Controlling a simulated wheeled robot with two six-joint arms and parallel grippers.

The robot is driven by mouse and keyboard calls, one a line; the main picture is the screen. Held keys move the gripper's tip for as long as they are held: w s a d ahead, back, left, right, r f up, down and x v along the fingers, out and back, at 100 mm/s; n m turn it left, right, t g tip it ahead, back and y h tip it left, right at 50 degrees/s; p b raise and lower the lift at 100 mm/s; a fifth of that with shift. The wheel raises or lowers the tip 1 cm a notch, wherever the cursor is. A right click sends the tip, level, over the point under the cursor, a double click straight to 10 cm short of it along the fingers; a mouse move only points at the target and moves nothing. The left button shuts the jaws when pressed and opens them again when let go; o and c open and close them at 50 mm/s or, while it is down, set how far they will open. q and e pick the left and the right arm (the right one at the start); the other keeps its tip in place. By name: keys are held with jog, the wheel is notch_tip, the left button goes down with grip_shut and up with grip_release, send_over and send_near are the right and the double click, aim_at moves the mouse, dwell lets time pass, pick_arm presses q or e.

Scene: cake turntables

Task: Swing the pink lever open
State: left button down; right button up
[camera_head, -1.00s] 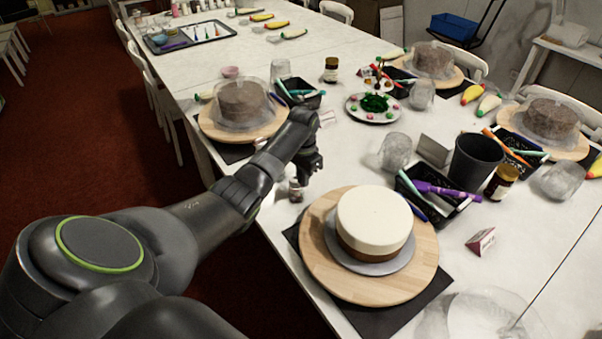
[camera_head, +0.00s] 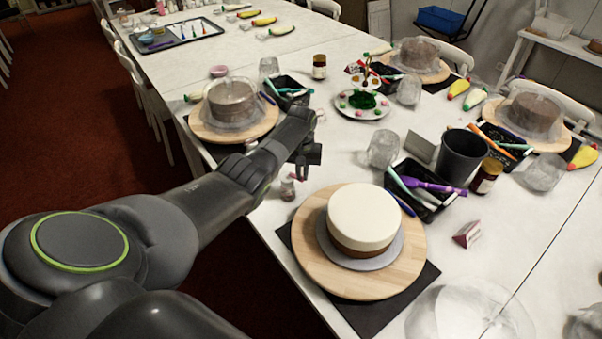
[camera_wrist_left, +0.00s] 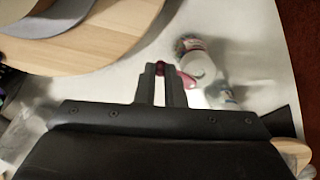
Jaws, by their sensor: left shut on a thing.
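My left gripper (camera_head: 301,176) is low over the near table edge, beside a small glass jar (camera_head: 288,189) with a pale top. In the left wrist view my left gripper's fingers (camera_wrist_left: 161,72) are close together, shut on the pink lever (camera_wrist_left: 187,79). A dark pink part of it shows between the fingertips, and a lighter pink part shows just right of them, next to the jar (camera_wrist_left: 197,62). The lever's exact join to the jar is hard to make out. My right gripper is not in view.
A white and brown cake (camera_head: 364,216) stands on a wooden turntable (camera_head: 310,262) close to the gripper. A black tool tray (camera_head: 425,207), a dark cup (camera_head: 461,157) and a clear glass (camera_head: 383,148) stand to the right. Another turntable with a covered cake (camera_head: 232,103) is behind the arm.

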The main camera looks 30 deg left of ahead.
aim_at(302, 177)
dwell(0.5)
pick_arm(q)
jog(key=c, duration=1.5)
grip_release()
jog(key=shift+r, duration=0.1)
notch_tip(302, 177, up, 6)
jog(key=shift+w+a+f+p, duration=0.1)
jog(key=shift+f+p, duration=0.1)
jog(key=shift+p, duration=0.2)
notch_tip(302, 177, up, 12)
jog(key=b, duration=0.1)
jog(key=shift+f, duration=0.15)
jog(key=shift+f, duration=0.15)
